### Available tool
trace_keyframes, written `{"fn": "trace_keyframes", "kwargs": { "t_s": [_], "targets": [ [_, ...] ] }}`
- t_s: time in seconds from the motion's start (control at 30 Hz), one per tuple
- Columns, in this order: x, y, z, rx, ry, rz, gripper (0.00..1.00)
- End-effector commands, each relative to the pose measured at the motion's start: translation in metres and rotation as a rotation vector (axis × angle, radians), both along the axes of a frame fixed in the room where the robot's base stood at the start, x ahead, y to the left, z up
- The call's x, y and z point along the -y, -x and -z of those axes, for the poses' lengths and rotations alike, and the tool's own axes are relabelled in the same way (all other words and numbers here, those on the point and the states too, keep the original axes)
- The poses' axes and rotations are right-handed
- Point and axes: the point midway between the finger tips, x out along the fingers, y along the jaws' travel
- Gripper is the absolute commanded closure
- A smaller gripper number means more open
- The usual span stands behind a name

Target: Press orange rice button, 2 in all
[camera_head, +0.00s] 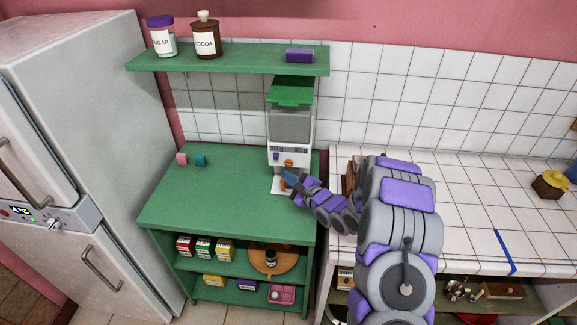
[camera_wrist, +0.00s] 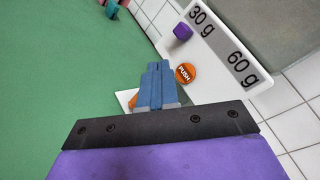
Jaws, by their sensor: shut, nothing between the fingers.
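The rice dispenser (camera_head: 290,125), white with a green lid and a grey see-through bin, stands on the green counter against the tiled wall. Its orange button (camera_wrist: 186,73), marked PUSH, shows in the wrist view just right of my fingertips; it also shows in the head view (camera_head: 288,163). A purple button or knob (camera_wrist: 182,31) sits by the "30 g" label, and "60 g" is nearer the orange one. My gripper (camera_wrist: 158,68) is shut and empty, its blue fingers close to the orange button. I cannot tell whether they touch it. The head view shows my gripper (camera_head: 287,174) low before the panel.
A pink block (camera_head: 182,158) and a teal block (camera_head: 200,160) lie on the green counter (camera_head: 215,205). Sugar (camera_head: 162,38) and cocoa (camera_head: 206,38) jars stand on the green shelf above. A fridge is left; the counter's middle is clear.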

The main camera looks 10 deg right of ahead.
Motion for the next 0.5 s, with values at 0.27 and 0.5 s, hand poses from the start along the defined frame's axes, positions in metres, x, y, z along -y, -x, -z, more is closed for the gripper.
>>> {"fn": "trace_keyframes", "kwargs": {
  "t_s": [0.27,0.5],
  "targets": [
    [0.006,-0.018,-0.003,-0.002,0.000,0.000,1.00],
    [0.007,-0.021,-0.002,-0.002,0.000,0.000,1.00]
  ]
}}
